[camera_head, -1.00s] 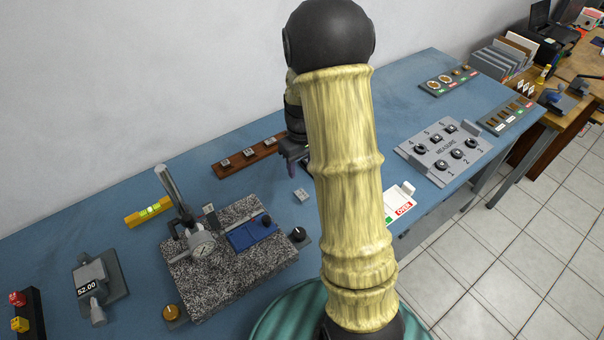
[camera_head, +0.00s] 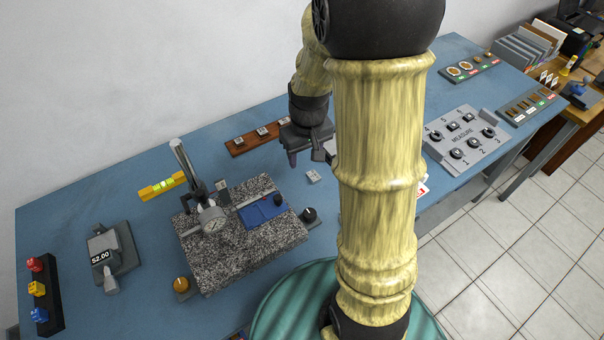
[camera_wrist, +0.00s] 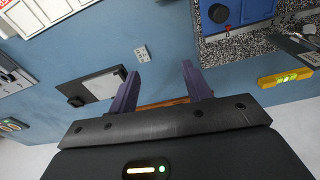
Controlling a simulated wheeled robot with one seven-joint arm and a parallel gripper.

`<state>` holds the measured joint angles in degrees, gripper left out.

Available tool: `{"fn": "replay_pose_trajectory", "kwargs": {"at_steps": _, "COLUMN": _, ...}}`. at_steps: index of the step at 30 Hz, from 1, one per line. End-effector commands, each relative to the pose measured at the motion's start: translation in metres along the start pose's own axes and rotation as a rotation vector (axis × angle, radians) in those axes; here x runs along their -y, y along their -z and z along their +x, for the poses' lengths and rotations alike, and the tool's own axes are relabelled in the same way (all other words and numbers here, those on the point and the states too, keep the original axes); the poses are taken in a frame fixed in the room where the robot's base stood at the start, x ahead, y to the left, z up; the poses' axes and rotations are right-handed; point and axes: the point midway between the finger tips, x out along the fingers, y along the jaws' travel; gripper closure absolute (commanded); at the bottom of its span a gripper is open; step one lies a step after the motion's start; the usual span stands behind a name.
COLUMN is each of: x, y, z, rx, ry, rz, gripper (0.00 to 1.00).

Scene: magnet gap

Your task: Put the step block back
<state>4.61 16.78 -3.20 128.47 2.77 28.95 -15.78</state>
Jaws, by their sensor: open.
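A small light-grey block with dark marks (camera_head: 313,176), which looks like the step block, lies loose on the blue bench between the granite plate and the brown rack. It also shows in the wrist view (camera_wrist: 142,54), beyond my fingertips and between their lines. My gripper (camera_head: 305,155) is open and empty, above the bench on the rack side of the block. The brown rack (camera_head: 240,146) holds several small grey blocks in a row. Part of it shows between my fingers in the wrist view (camera_wrist: 165,103). My arm hides the bench right of the gripper.
The granite plate (camera_head: 240,254) carries a dial gauge on a stand (camera_head: 212,220) and a blue fixture (camera_head: 264,210). A dark holder with a white face (camera_wrist: 100,87) is near my finger. The MEASURE panel (camera_head: 462,140) is right.

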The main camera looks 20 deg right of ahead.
Motion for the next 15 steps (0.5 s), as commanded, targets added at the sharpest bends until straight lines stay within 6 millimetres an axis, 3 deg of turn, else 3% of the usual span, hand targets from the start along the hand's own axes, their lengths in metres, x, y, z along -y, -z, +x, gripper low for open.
{"fn": "replay_pose_trajectory", "kwargs": {"at_steps": 3, "x": 0.028, "y": -0.034, "z": -0.021, "rx": -0.058, "ry": -0.004, "rz": 0.038, "gripper": 0.51}}
{"fn": "replay_pose_trajectory", "kwargs": {"at_steps": 7, "x": 0.048, "y": -0.064, "z": -0.032, "rx": -0.107, "ry": -0.002, "rz": 0.079, "gripper": 0.51}}
{"fn": "replay_pose_trajectory", "kwargs": {"at_steps": 10, "x": 0.054, "y": -0.077, "z": -0.035, "rx": -0.126, "ry": -0.001, "rz": 0.096, "gripper": 0.51}}
{"fn": "replay_pose_trajectory", "kwargs": {"at_steps": 15, "x": 0.055, "y": -0.08, "z": -0.035, "rx": -0.131, "ry": 0.0, "rz": 0.103, "gripper": 0.51}}
